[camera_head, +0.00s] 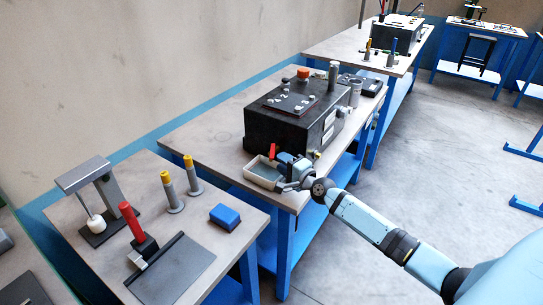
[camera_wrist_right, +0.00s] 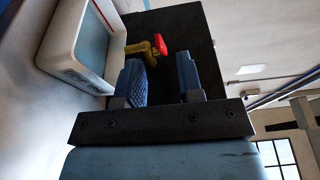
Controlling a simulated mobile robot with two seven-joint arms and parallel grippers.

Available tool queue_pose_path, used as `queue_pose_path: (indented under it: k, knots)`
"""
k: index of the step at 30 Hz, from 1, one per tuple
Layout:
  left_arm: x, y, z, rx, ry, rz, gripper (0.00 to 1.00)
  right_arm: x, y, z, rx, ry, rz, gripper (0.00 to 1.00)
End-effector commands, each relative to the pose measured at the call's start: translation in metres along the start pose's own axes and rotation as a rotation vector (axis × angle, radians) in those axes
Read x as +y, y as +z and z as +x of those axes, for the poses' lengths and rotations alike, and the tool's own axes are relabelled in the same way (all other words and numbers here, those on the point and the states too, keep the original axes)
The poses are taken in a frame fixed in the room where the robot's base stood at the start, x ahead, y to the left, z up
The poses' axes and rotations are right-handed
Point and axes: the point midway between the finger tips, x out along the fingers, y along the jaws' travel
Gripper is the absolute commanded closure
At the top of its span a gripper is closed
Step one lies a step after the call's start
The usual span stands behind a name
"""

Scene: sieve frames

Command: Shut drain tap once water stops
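A black box-shaped sieve machine (camera_head: 285,125) stands on the middle table. Its drain tap shows a red handle (camera_head: 273,151) at the near left side. In the right wrist view the tap has a brass body (camera_wrist_right: 139,49) and a red handle end (camera_wrist_right: 160,44). A pale tray (camera_head: 250,176) stands below the tap; it also shows in the right wrist view (camera_wrist_right: 62,62) with bluish water in it. I cannot make out a stream. My right gripper (camera_head: 287,163) is open close to the tap. Its blue fingers (camera_wrist_right: 160,68) are apart, with the tap beyond them. My left gripper is not in view.
The near table (camera_head: 85,255) holds a grey stand, a red-handled tool (camera_head: 131,222), two yellow-topped posts and a blue block (camera_head: 225,216). Cylinders and a dark flat device (camera_head: 360,84) stand behind the machine. Grey floor (camera_head: 440,140) lies open on the right.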

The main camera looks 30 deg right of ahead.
Motion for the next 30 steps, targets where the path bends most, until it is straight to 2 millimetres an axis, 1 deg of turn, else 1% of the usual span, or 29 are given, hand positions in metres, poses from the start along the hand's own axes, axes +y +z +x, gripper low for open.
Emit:
queue_pose_path:
  k: [1,3,6,9,14,21,22,23,24,26,27,30]
  knots:
    - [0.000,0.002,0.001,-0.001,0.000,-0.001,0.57,0.000,-0.001,0.011,0.001,-0.002,0.000,0.66]
    - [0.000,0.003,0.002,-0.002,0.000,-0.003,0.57,0.000,-0.001,0.023,0.001,-0.002,-0.001,0.66]
    - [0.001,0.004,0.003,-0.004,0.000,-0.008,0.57,0.000,0.000,0.038,0.000,-0.001,0.000,0.66]
    - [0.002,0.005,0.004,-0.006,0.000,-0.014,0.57,0.000,0.000,0.048,0.000,-0.001,0.000,0.66]
    - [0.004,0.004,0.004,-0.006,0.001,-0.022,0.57,0.000,0.000,0.055,0.000,0.000,0.000,0.66]
    - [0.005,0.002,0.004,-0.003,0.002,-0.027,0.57,0.000,0.000,0.055,0.000,0.001,0.000,0.66]
    - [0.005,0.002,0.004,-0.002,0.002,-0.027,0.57,0.000,0.000,0.055,0.000,0.000,0.000,0.68]
    - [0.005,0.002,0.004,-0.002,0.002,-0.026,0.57,0.000,0.000,0.055,0.000,0.001,0.000,0.75]
    - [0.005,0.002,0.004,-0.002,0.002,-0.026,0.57,0.000,0.000,0.055,0.000,0.000,0.000,0.84]
    - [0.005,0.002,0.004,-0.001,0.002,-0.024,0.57,0.000,0.000,0.055,0.000,0.000,0.000,0.98]
    - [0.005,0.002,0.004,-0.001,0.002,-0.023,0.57,0.000,0.000,0.055,0.000,0.000,0.000,1.00]
    - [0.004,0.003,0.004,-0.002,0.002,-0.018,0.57,0.000,0.000,0.055,0.000,0.000,0.000,1.00]
